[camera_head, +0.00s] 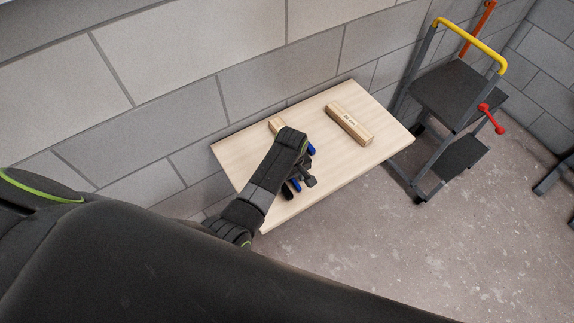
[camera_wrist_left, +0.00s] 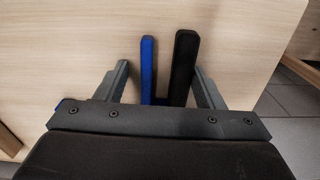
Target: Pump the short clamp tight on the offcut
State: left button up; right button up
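The offcut (camera_head: 276,125), a short pale wood block, lies toward the back left of the table, partly hidden by my left arm. The short clamp is mostly hidden under that arm; a blue part (camera_head: 311,149) shows beside it. In the left wrist view a blue lever (camera_wrist_left: 147,70) and a black handle (camera_wrist_left: 185,66) stand side by side. My left gripper (camera_head: 303,172) is open, with one finger on either side of the pair and gaps visible. Whether the clamp's jaws touch the offcut is hidden. My right gripper is not in view.
The pale wooden table (camera_head: 350,172) stands against a grey block wall. A lettered batten (camera_head: 349,124) lies on its right half. A dark step cart (camera_head: 452,95) with a yellow rail and a red clamp stands to the right. The concrete floor in front is clear.

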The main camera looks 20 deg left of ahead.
pick_arm(q)
jog(key=shift+c, duration=0.2)
jog(key=shift+s+a, duration=0.15)
jog(key=shift+a, duration=0.05)
jog(key=c, duration=1.2)
jog(key=shift+s+a, duration=0.1)
jog(key=shift+s, duration=0.05)
grip_shut()
jog(key=o, duration=1.2)
grip_release()
jog(key=shift+o, duration=0.2)
jog(key=shift+w+d, duration=0.25)
jog(key=shift+w, duration=0.05)
jog(key=shift+c, duration=0.4)
